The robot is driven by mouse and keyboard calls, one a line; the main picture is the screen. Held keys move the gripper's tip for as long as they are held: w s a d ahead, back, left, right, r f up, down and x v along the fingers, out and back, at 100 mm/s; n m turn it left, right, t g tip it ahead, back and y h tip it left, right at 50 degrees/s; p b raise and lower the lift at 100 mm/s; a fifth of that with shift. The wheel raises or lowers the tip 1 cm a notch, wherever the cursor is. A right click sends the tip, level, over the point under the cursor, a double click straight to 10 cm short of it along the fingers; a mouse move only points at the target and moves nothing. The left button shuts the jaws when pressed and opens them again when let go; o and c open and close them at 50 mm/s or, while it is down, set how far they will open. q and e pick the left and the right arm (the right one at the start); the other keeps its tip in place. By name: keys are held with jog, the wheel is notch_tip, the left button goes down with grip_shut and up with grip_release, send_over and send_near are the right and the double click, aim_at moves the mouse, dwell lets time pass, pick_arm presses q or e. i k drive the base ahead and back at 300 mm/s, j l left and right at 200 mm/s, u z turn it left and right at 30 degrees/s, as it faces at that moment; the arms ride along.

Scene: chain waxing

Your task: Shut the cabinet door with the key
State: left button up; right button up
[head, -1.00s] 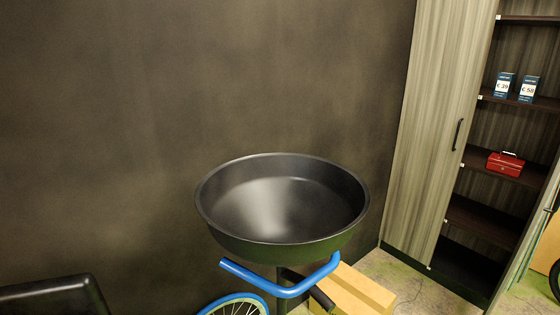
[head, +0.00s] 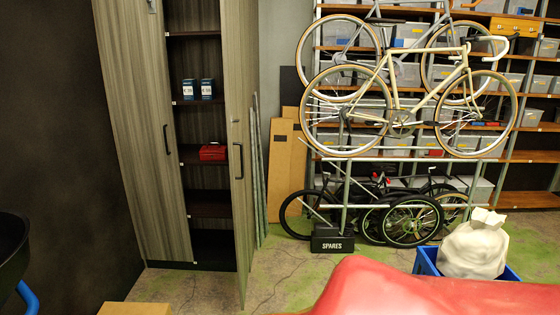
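A tall grey wood-grain cabinet stands at left of centre in the head view. Its left door (head: 145,120) is closed and has a dark vertical handle. Its right door (head: 241,150) stands open, swung out toward me and seen nearly edge-on, with a dark handle. A small light spot that may be a key or lock (head: 236,120) shows on the open door above the handle; it is too small to tell. Inside, dark shelves hold two blue price-marked boxes (head: 198,89) and a red box (head: 213,152). Neither of my grippers is in view.
A black basin (head: 10,250) is at the left edge and a cardboard box (head: 135,308) at the bottom left. A red surface (head: 420,290) fills the bottom right, before a blue crate (head: 427,262) with a white sack (head: 475,245). Bikes (head: 400,110) stand behind. Floor before the cabinet is clear.

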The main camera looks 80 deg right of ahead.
aim_at(229, 26)
jog(key=l+z, duration=0.15)
jog(key=z, duration=0.3)
jog(key=l+z, duration=0.1)
jog(key=z, duration=0.3)
jog(key=i+l+z, duration=0.1)
jog(key=z, duration=0.75)
jog(key=i+l+z, duration=0.1)
jog(key=z, duration=0.35)
jog(key=i+l, duration=0.15)
jog(key=i, duration=0.3)
jog(key=z, duration=0.05)
